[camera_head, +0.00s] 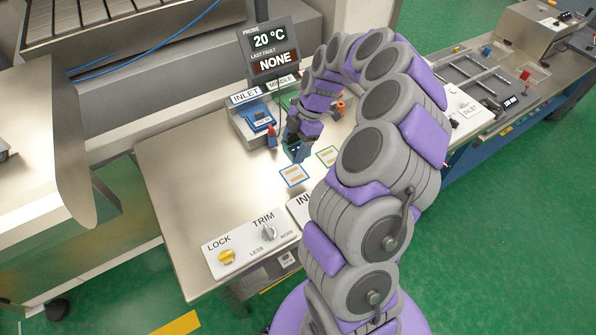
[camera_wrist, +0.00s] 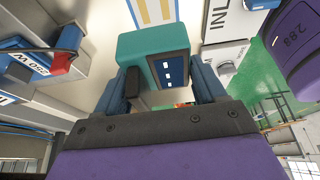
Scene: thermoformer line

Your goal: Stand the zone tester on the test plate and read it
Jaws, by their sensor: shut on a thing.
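My gripper (camera_head: 294,143) is shut on a teal block-shaped tester (camera_wrist: 140,48) and holds it between its two fingers in the wrist view. A dark blue face (camera_wrist: 170,71) with white marks shows on the tester; I cannot read them. In the head view the tester is small and partly hidden by my gripper, near the far edge of a blue-outlined plate (camera_head: 293,176). That plate has yellow stripes and lies flat on the steel table. A green-outlined plate (camera_head: 328,155) lies to its right. I cannot tell whether the tester touches a plate.
A display (camera_head: 271,53) reads probe 20 °C and last fault NONE. Trays labelled INLET (camera_head: 245,96) and MIDDLE stand behind, with a blue 250 W unit (camera_wrist: 33,62) in the first. A LOCK and TRIM panel (camera_head: 250,245) lines the near edge. The table's left side is clear.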

